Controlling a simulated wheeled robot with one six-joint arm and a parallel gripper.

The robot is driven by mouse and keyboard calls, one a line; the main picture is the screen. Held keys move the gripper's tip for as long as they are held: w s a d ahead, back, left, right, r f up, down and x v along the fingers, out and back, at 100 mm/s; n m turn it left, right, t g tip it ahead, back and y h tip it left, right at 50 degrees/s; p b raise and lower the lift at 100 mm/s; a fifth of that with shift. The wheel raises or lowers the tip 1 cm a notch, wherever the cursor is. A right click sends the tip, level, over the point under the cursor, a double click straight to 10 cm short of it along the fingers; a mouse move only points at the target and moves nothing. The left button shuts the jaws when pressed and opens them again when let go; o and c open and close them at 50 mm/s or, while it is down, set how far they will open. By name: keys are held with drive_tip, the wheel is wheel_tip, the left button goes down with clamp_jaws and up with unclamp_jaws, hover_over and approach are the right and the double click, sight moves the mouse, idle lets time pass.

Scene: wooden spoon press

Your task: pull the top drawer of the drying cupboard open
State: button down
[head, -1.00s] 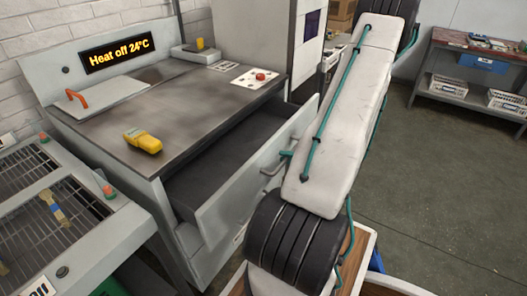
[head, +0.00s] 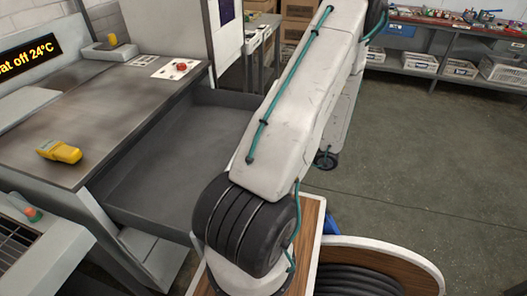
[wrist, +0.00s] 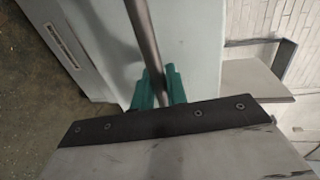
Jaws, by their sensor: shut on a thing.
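The drying cupboard (head: 115,110) stands at the left in the head view, with a dark worktop and a display reading off 24°C. Its top drawer (head: 165,170) is far out, and its grey inside looks empty. My arm covers the drawer front's right part in the head view, and my gripper is hidden there. In the wrist view my gripper (wrist: 154,90) has its teal fingers on both sides of the grey bar handle (wrist: 143,40), shut on it. The pale drawer front (wrist: 190,45) lies behind the handle.
A yellow meter (head: 59,151) and a red button (head: 181,67) are on the worktop. A round wood-sided bin with coiled black hose (head: 355,281) is at the lower right. A workbench (head: 440,25) stands at the back. Open floor (head: 420,150) lies to the right.

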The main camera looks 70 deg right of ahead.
drive_tip(key=shift+w, duration=0.1)
drive_tip(key=c, duration=1.5)
unclamp_jaws()
drive_tip(key=shift+o, duration=0.2)
drive_tip(key=v, duration=0.7)
drive_tip(key=shift+s, duration=0.4)
